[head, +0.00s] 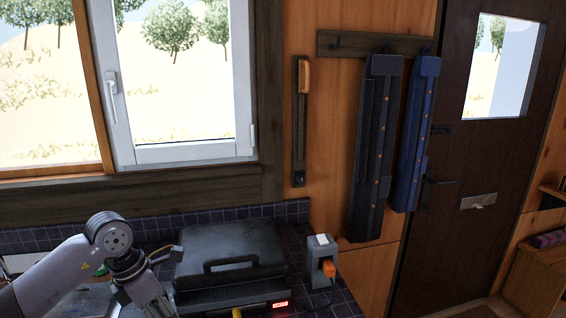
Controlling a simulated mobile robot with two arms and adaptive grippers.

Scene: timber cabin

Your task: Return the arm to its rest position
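My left arm comes in from the lower left. My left gripper (168,277) is over the tiled counter, just left of the black case-shaped appliance (232,262). Its fingers look spread apart, with nothing seen between them. Its lower part runs close to the bottom edge of the picture. I cannot tell whether it touches the appliance. My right gripper is not in view.
The appliance has a front handle and a red lit display. A grey socket box (320,262) with an orange plug (328,269) stands to its right. A window (180,80) is behind.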

